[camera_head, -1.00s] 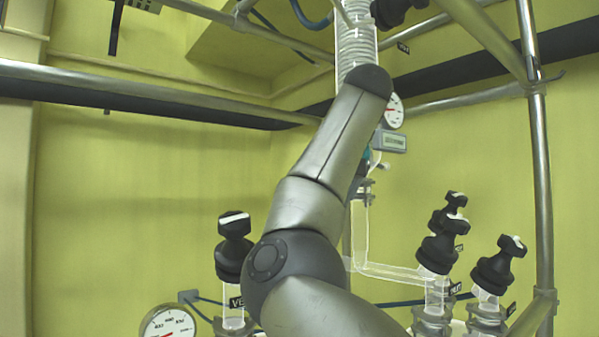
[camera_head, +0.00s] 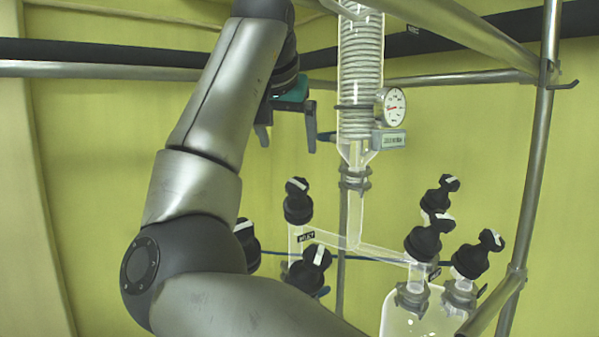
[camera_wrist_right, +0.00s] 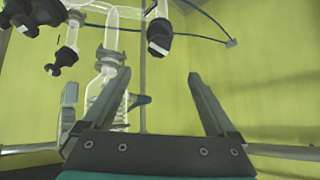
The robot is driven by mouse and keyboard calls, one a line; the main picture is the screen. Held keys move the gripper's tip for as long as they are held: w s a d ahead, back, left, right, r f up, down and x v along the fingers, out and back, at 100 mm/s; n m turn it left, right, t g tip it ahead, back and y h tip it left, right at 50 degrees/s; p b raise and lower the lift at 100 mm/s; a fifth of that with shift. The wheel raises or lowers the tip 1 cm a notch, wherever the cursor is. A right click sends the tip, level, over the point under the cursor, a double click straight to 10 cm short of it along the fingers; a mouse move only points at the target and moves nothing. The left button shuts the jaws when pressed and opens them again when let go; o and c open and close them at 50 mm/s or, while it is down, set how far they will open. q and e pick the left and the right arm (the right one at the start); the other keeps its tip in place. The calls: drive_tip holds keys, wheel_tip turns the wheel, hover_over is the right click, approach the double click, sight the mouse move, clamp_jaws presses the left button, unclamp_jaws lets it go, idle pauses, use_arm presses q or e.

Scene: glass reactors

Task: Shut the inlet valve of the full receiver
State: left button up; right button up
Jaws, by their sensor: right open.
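Several black valve knobs with white marks sit on the glass tubes. The other receiver is not visible. My right gripper (camera_head: 287,130) is open and empty, above and left of the left-branch knob, touching nothing. It shows open in the right wrist view (camera_wrist_right: 158,82). My left gripper is out of view.
A coiled glass condenser (camera_head: 361,65) hangs right of the gripper, with a dial gauge (camera_head: 391,106) beside it. More knobs (camera_head: 312,270) and (camera_head: 478,255) stand low down. A metal post (camera_head: 533,150) bounds the right side. My right arm covers the lower left.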

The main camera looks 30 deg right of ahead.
sight(297, 183)
drive_tip(key=p+x, duration=0.3)
drive_tip(key=x, duration=1.1)
drive_tip(key=shift+w+d+p, duration=0.1)
drive_tip(key=shift+d+p, duration=0.15)
drive_tip(key=shift+p, duration=0.05)
drive_tip(key=shift+w+d+f, duration=0.2)
drive_tip(key=shift+w+f, duration=0.05)
drive_tip(key=shift+f, duration=0.1)
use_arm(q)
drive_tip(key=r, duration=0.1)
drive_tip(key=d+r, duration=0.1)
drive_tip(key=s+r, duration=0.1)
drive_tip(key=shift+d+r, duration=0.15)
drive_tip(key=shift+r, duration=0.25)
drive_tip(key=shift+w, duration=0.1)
use_arm(e)
drive_tip(key=c, duration=1.4)
